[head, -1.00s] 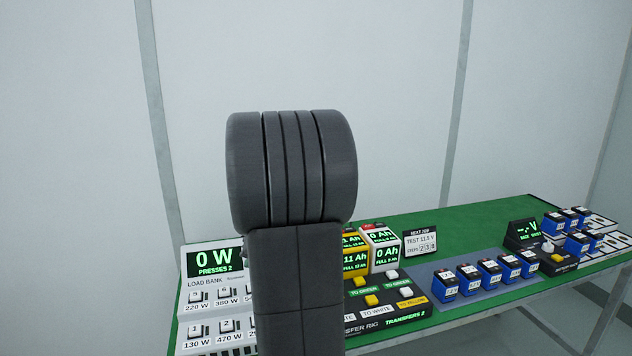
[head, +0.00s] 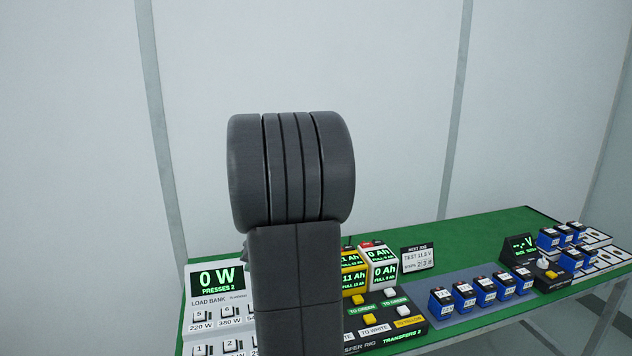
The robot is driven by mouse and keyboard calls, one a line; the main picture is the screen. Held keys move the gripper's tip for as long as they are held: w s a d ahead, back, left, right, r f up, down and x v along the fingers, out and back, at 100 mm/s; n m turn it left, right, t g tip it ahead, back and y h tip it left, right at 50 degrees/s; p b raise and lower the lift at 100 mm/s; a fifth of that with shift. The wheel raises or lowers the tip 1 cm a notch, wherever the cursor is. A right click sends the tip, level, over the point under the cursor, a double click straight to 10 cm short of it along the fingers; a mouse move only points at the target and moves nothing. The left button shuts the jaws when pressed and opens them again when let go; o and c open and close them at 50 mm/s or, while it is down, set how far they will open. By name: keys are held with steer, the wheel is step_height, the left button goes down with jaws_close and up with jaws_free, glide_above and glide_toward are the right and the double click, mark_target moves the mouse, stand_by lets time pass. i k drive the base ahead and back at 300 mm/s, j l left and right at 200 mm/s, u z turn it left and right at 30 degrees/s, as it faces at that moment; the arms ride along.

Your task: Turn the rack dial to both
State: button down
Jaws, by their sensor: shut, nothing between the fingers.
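The likely rack dial is a small white knob (head: 542,263) on a black unit (head: 519,253) at the right end of the bench. The unit's green display reads "-.- V", with small lettering under it that I cannot read surely. A yellow button (head: 551,275) is beside the knob. The knob's setting is too small to tell. My gripper is not in view; my dark arm link fills the middle of the picture and hides part of the bench.
A row of several blue batteries (head: 485,291) stands on a grey mat (head: 460,312) left of the unit; more stand on a white rack (head: 607,254) at right. A transfer rig (head: 408,330), a job card (head: 417,257) and a load bank (head: 217,277) stand on the green bench (head: 455,237).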

mark_target(542, 263)
steer(key=k+l, duration=0.1)
steer(key=l, duration=0.35)
steer(key=k+l, duration=0.15)
steer(key=l, duration=0.3)
steer(key=k+l+u, duration=0.15)
steer(key=l, duration=0.15)
steer(key=l+u, duration=0.2)
steer(key=k+l+u, duration=0.15)
steer(key=l, duration=0.25)
steer(key=k+l+u, duration=0.1)
steer(key=u, duration=0.25)
steer(key=k+l+u, duration=0.1)
steer(key=u, duration=0.2)
steer(key=l+u, duration=0.15)
steer(key=u, duration=0.25)
